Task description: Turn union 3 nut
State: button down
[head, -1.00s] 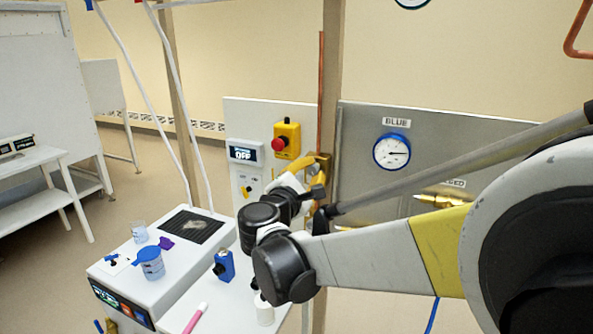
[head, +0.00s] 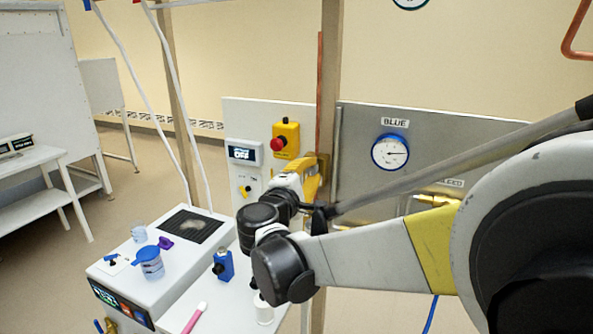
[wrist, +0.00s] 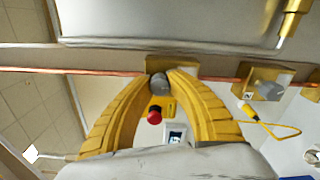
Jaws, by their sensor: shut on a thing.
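In the wrist view my gripper (wrist: 159,80) has its two yellow fingers closed around a small rounded dark grey piece, which looks like the union nut (wrist: 158,86). It sits on the copper pipe (wrist: 100,71), in front of a brass-coloured block (wrist: 190,66). No number is readable on it. In the head view my gripper (head: 314,178) reaches the post beside the panels. My wrist and the fingers hide the nut there. The copper pipe (head: 320,90) runs up the post.
A red emergency button on a yellow box (head: 286,138) and a small display (head: 243,152) are on the white panel left of my gripper. A gauge (head: 390,152) is on the grey panel to the right. Below stand a blue bottle (head: 223,266) and a white machine (head: 130,285).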

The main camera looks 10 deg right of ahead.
dwell(0.3)
jog(key=c, duration=1.2)
grip_release()
jog(key=shift+a, duration=0.1)
jog(key=shift+c, duration=0.2)
jog(key=v, duration=1.2)
